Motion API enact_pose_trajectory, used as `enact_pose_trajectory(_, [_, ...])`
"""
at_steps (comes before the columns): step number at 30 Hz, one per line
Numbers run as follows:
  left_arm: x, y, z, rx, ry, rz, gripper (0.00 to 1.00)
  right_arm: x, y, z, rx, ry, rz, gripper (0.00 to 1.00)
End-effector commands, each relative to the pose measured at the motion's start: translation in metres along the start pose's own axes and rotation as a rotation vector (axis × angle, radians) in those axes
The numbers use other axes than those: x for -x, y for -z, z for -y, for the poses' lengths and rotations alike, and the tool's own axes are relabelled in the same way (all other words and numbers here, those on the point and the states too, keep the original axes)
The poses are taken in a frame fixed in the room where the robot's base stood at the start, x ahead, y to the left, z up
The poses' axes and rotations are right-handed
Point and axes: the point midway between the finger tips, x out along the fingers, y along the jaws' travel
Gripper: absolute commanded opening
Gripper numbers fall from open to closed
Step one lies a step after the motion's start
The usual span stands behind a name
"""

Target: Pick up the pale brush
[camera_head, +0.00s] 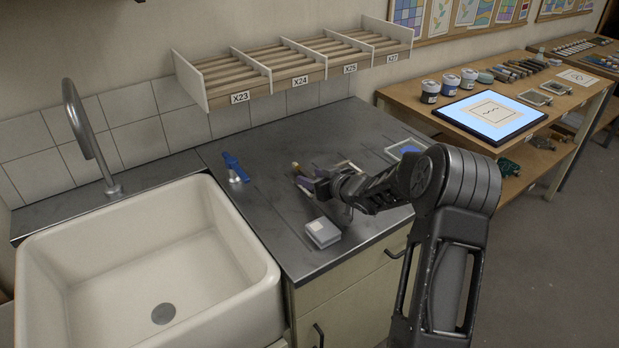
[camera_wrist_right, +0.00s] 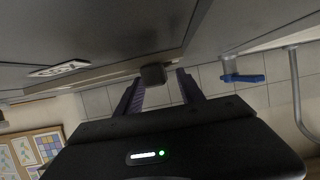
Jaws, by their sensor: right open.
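My right gripper (camera_head: 302,180) reaches in from the right, low over the dark counter. Its purple fingers are apart in the right wrist view (camera_wrist_right: 158,92). A small tan piece (camera_head: 296,167) shows just beyond the fingertips in the head view; it may be part of the pale brush, but it is too small to be sure. In the wrist view a dark blunt block (camera_wrist_right: 153,73) appears between the fingertips; I cannot tell what it is or whether it touches them. My left gripper is not in view.
A white sink (camera_head: 60,262) lies left of the counter (camera_head: 265,215). A slotted rack (camera_head: 190,82) hangs above. A side table (camera_head: 400,95) at right holds jars.

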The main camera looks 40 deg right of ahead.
Motion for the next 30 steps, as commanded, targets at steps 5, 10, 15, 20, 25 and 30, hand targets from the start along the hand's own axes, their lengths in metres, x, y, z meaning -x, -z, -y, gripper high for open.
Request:
enact_pose_trajectory(5, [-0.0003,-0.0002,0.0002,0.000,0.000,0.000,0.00,0.0000,0.0001,0.0000,0.000,0.000,0.000,0.45])
enact_pose_trajectory(10, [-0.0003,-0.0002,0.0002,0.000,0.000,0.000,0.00,0.0002,0.0002,0.0000,0.000,0.000,0.000,0.45])
enact_pose_trajectory(15, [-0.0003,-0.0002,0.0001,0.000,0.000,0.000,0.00,0.0003,0.0002,-0.0001,0.000,0.000,0.000,0.45])
enact_pose_trajectory(20, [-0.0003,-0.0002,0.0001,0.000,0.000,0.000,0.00,0.0003,0.0002,-0.0001,0.000,0.000,0.000,0.36])
enact_pose_trajectory(25, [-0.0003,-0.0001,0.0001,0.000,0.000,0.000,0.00,0.0003,0.0003,-0.0001,0.000,0.000,0.000,0.22])
enact_pose_trajectory(30, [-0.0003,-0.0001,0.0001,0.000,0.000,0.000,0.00,0.0003,0.0003,0.0000,0.000,0.000,0.000,0.08])
